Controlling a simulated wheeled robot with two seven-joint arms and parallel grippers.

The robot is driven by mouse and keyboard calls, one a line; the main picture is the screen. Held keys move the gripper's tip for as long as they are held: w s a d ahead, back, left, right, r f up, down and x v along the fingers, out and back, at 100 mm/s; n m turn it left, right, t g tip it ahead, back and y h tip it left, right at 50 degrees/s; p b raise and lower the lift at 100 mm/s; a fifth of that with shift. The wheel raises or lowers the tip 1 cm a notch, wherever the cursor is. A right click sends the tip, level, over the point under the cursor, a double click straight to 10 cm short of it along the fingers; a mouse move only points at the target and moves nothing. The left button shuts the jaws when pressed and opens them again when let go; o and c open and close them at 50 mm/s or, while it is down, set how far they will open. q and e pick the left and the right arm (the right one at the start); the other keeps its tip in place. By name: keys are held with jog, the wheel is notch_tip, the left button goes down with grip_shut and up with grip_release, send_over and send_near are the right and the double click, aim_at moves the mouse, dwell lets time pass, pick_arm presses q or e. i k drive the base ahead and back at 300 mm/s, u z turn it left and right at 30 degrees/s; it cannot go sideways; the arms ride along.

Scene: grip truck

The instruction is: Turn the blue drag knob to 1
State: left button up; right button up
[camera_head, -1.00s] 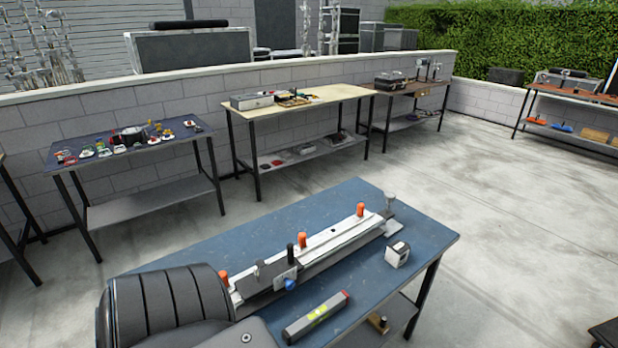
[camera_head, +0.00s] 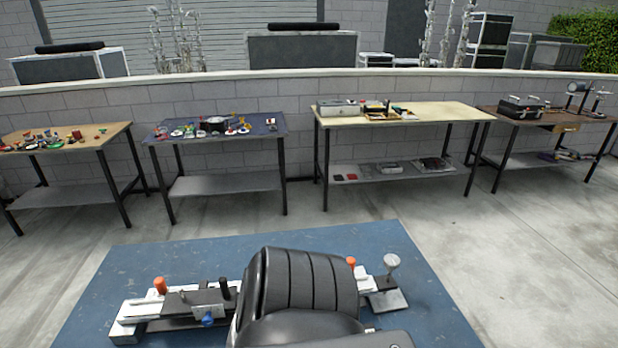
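The blue knob (camera_head: 208,320) is small and sits on the front of a dark carriage (camera_head: 190,302) on a long metal rail fixture (camera_head: 128,324). The fixture lies on the blue workbench (camera_head: 410,262) in front of me. Its number markings are too small to read. An upright black handle (camera_head: 224,288) stands on the carriage just behind the blue knob. Orange knobs stand on the rail at the left (camera_head: 160,285) and right (camera_head: 351,262). A large ribbed black body in the foreground hides the rail's middle. Neither gripper shows.
A round-topped post on a metal plate (camera_head: 390,300) stands at the rail's right end. Behind the bench, across open floor (camera_head: 520,270), stand a blue-topped table (camera_head: 265,124), a cream-topped table (camera_head: 450,112) and others with tools, against a low block wall (camera_head: 240,92).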

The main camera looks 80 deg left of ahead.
aim_at(207, 319)
jog(key=i, duration=0.85)
jog(key=u, duration=3)
